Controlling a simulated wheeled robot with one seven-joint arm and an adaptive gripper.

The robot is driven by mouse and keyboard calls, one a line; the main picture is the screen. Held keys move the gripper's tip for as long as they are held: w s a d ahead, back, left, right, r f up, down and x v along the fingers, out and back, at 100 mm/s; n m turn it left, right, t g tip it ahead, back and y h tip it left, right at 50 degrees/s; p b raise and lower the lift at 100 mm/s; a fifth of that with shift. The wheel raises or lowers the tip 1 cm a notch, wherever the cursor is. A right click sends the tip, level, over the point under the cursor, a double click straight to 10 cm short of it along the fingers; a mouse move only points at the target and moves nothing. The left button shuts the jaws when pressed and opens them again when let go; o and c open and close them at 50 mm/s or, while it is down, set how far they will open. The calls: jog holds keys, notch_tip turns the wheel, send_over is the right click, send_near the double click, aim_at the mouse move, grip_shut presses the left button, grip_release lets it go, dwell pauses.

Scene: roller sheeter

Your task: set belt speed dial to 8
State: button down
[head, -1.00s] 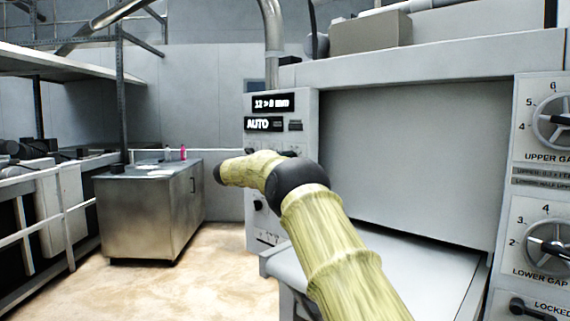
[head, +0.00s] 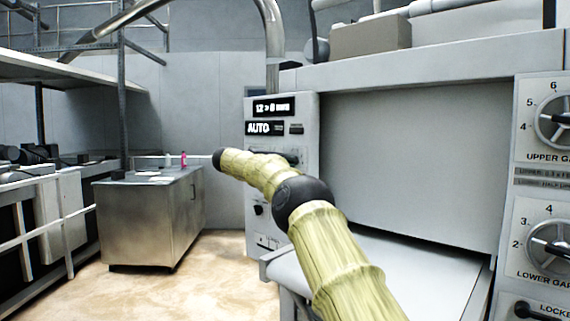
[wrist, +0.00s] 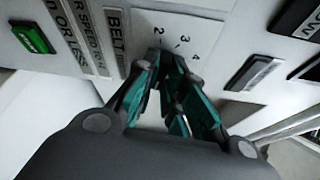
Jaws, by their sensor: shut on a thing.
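In the head view, my arm crosses in front of the control panel (head: 308,124) and hides the dial.
A green button (wrist: 33,37) is left of the labels in the wrist view. A display reading 12 > 8 mm (head: 272,107) and an AUTO display (head: 264,128) are above my arm. A steel cabinet (head: 150,222) stands left, with open floor before it.

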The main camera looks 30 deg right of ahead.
jog(key=shift+s+d+r, duration=0.15)
jog(key=shift+d+r, duration=0.1)
jog(key=shift+r, duration=0.1)
jog(key=c, duration=1.5)
grip_release()
jog(key=w+a, duration=0.2)
jog(key=a, duration=0.9)
jog(key=shift+a, duration=0.3)
